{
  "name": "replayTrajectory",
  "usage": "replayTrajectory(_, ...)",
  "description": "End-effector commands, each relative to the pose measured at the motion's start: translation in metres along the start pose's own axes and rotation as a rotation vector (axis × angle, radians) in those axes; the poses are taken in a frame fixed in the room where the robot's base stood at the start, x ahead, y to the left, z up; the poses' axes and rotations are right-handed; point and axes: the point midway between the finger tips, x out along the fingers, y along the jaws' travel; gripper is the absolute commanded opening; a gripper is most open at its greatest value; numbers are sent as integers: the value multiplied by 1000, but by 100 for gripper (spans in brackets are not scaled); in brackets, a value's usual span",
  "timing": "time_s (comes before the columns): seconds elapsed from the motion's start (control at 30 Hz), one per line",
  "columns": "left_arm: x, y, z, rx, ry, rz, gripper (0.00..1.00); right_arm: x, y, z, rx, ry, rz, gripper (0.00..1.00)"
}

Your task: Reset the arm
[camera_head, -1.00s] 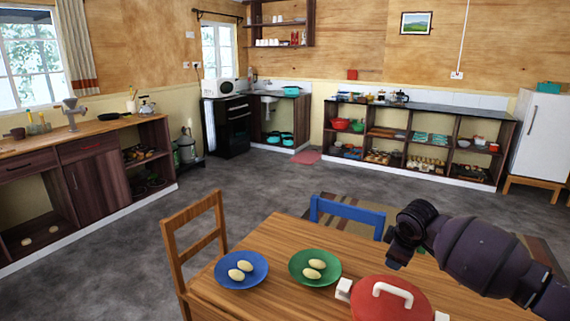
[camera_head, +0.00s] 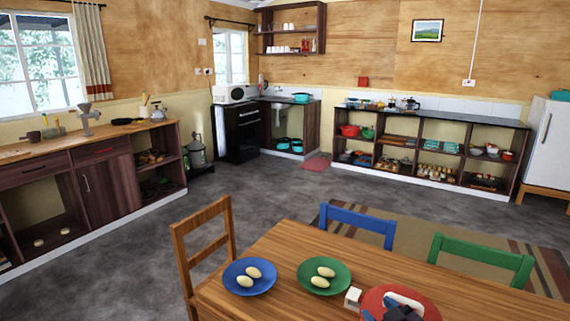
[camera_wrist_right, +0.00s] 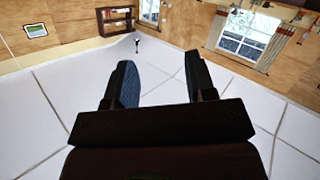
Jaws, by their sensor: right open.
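My right gripper (camera_wrist_right: 160,88) is open in the right wrist view, its two dark fingers apart with nothing between them. The wrist view is upside down, with the pale ceiling filling most of it. My left gripper is not in view.
The wooden table (camera_head: 290,245) carries a blue plate (camera_head: 240,288) and a green plate (camera_head: 312,285), each with two pale egg-shaped items. A wooden chair (camera_head: 190,240), a blue chair (camera_head: 357,219) and a green chair (camera_head: 482,254) stand around it. The grey floor beyond is open.

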Motion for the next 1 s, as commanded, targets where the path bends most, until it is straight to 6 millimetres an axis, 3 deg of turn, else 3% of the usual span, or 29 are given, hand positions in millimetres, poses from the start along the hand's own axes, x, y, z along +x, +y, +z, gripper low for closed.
replayTrajectory(0.27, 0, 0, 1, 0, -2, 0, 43, -78, -17, 76, 126, -78, 113, 50)
replayTrajectory(0.6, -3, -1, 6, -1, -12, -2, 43, -180, -50, 174, 278, -309, 205, 50)
replayTrajectory(0.8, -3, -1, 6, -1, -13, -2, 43, -209, -64, 198, 307, -376, 211, 50)
replayTrajectory(1.0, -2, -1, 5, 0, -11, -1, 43, -212, -66, 200, 308, -385, 210, 50)
